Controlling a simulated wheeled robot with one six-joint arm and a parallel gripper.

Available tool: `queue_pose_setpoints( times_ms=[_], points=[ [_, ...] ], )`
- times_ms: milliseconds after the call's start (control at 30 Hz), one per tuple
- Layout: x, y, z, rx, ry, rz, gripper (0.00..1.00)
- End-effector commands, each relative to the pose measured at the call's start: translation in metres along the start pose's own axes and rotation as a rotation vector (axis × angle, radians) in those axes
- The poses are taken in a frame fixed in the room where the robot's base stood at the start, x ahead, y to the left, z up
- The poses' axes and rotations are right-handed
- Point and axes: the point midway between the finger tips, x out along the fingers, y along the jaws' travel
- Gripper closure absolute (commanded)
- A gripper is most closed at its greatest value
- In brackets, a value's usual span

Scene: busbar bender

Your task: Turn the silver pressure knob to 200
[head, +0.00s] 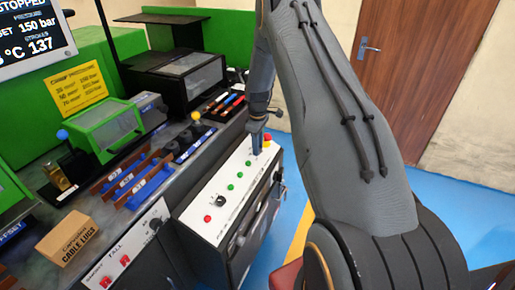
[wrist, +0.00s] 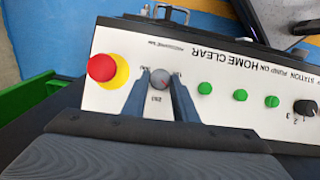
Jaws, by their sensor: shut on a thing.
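The silver pressure knob (wrist: 160,79) sits on the white control panel (wrist: 225,65), between the two fingers of my gripper (wrist: 161,84) in the wrist view. My gripper is shut on it, one finger on each side. A small red mark shows on the knob, and small printed numbers surround it, too small to read surely. In the head view my gripper (head: 257,141) reaches down to the far end of the panel and hides the knob. The screen (head: 33,32) at the upper left reads STOPPED, with a set pressure of 150 bar.
A red emergency button (wrist: 102,68) on a yellow base stands close beside my gripper. Several green buttons (wrist: 205,88) and a black selector (wrist: 306,107) line the panel on the other side. Machine housings (head: 185,75) stand left of my arm.

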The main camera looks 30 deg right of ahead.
Motion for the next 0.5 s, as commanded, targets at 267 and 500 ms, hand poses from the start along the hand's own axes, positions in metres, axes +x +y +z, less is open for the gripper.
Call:
queue_pose_setpoints(
  times_ms=[267, 500],
  points=[
    [0.0022, 0.0058, -0.0007, 0.202, 0.003, -0.096, 0.96],
    [0.0025, 0.0082, 0.0004, 0.406, 0.003, -0.197, 0.96]
  ],
)
